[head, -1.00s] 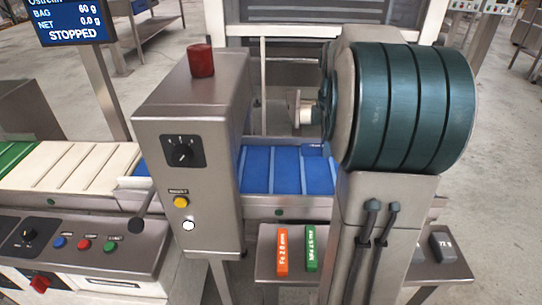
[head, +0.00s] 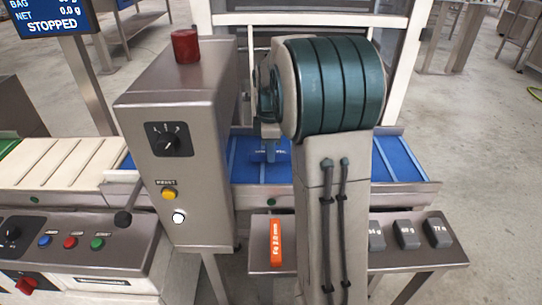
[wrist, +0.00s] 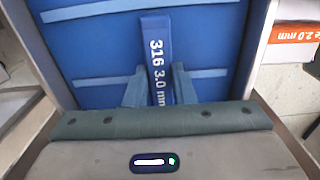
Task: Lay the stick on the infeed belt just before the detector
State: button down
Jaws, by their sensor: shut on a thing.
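A blue stick marked "316 3.0 mm" (wrist: 157,50) is in the wrist view, pointing away from my gripper over the blue infeed belt (wrist: 215,45). My gripper (wrist: 159,88) is shut on its near part, a finger on each side. In the head view the stick (head: 268,156) is small, low over the belt (head: 397,158) or touching it; I cannot tell which. My gripper (head: 268,134) there is partly hidden by my arm. The steel detector housing (head: 178,95) stands just left of the stick.
A steel shelf (head: 255,259) in front of the belt holds an orange stick (head: 275,242) and several grey weights (head: 405,234). My arm hides the shelf's middle. A control panel (head: 75,238) stands at left. The belt right of my arm looks clear.

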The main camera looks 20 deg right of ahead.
jog(key=shift+f, duration=0.85)
jog(key=shift+f, duration=0.1)
jog(key=c, duration=1.2)
grip_release()
notch_tip(320, 180, up, 11)
jog(key=shift+p, duration=1.2)
jog(key=s+a+f+m, duration=0.2)
jog(key=s+a+m, duration=0.1)
jog(key=s, duration=0.4)
jog(key=s+a+f+m+t, duration=0.1)
jog(key=s+a+f+m, duration=0.1)
jog(key=s+m, duration=0.4)
jog(key=s+a+f+m, duration=0.2)
jog(key=s+a+m, duration=0.2)
jog(key=s, duration=0.5)
jog(key=shift+s+a+f+m+t, duration=0.3)
jog(key=shift+a+t, duration=0.1)
jog(key=shift+a, duration=0.2)
